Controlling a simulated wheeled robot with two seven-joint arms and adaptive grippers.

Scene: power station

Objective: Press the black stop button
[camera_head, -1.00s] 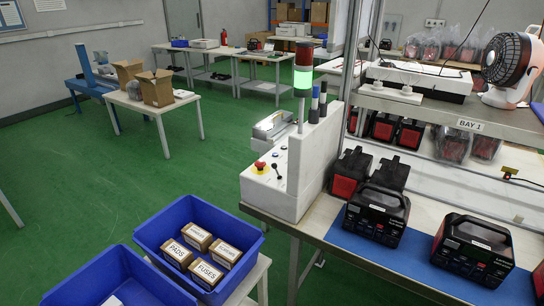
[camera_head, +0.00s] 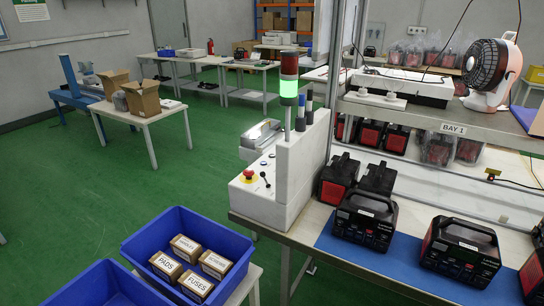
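A white control box (camera_head: 292,180) stands at the left end of the workbench. Its sloped panel carries a red mushroom button on a yellow base (camera_head: 249,174) and a black knob or lever (camera_head: 265,178). A few small buttons sit further up the panel; they are too small for me to tell which is the black stop button. A stack light (camera_head: 289,85) with a red top and a lit green section rises from the box. Neither of my grippers is in view.
Blue bins stand at the front left, one holding several boxes (camera_head: 186,247). Black power stations (camera_head: 364,220) stand on the blue mat (camera_head: 395,262). A shelf marked BAY 1 (camera_head: 455,128) hangs over the bench, with a fan (camera_head: 487,66) on it.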

